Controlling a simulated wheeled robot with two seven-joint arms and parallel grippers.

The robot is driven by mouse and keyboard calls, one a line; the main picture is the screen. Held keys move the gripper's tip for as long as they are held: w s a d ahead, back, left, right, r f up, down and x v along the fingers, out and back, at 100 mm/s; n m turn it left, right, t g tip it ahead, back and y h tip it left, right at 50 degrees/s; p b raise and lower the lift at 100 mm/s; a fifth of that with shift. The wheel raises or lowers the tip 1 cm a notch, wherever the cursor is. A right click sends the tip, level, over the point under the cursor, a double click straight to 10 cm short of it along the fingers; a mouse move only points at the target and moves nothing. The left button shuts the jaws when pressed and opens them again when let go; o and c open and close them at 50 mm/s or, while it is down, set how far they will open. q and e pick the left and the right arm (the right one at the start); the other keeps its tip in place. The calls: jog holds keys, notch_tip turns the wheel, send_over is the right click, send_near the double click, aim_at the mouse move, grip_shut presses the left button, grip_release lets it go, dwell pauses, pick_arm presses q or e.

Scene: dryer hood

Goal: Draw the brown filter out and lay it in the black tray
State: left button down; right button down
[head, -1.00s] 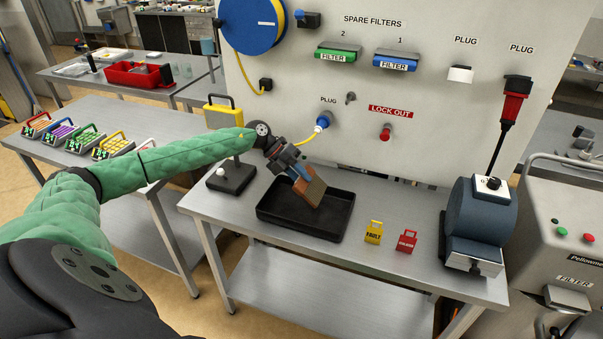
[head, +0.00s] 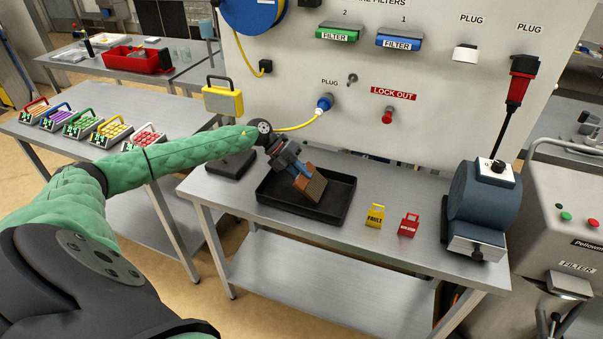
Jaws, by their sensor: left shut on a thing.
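The brown filter (head: 316,187) is a tilted block with a brown face and a grey-blue part on the gripper side. My left gripper (head: 298,172) is shut on it at its upper left end. The filter is at the black tray (head: 270,202), its lower end inside the tray's outline and low over the floor. I cannot tell if it touches the floor. The tray lies on the metal bench. My right gripper is not in view.
A yellow tag (head: 375,215) and a red tag (head: 409,225) stand right of the tray. A blue-grey motor unit (head: 483,195) is at the bench's right end. The panel (head: 440,120) with plugs and spare filters rises behind. The bench front is clear.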

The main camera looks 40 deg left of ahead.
pick_arm(q)
jog(key=shift+f, duration=0.1)
jog(key=shift+f+b, duration=0.65)
jog(key=shift+f, duration=0.15)
dwell(0.4)
jog(key=c, duration=1.2)
grip_release()
